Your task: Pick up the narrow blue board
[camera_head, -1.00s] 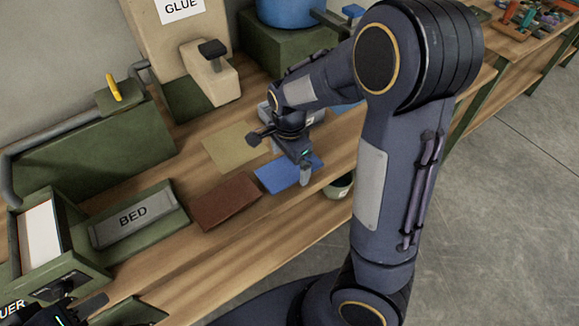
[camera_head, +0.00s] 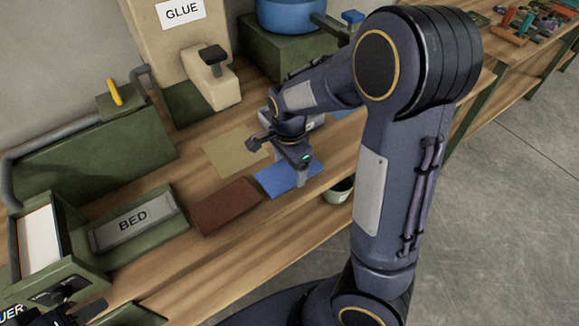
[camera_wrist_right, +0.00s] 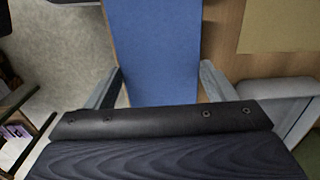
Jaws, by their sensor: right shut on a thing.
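The narrow blue board (camera_head: 272,182) lies flat on the wooden bench near its front edge, to the right of a brown board (camera_head: 226,204). My right gripper (camera_head: 300,174) is over its right part. In the right wrist view the blue board (camera_wrist_right: 152,45) runs between the two grey fingers (camera_wrist_right: 160,75), one along each long side, and the gripper is shut on it. The part of the board under the gripper is hidden. My left gripper (camera_head: 68,308) is at the bottom left corner, away from the board; its opening is unclear.
A tan board (camera_head: 234,150) lies behind the blue one. A green tray marked BED (camera_head: 178,226) stands left of the brown board. A green-grey pot (camera_head: 341,190) sits below the front edge. A glue machine (camera_head: 205,38) stands at the back.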

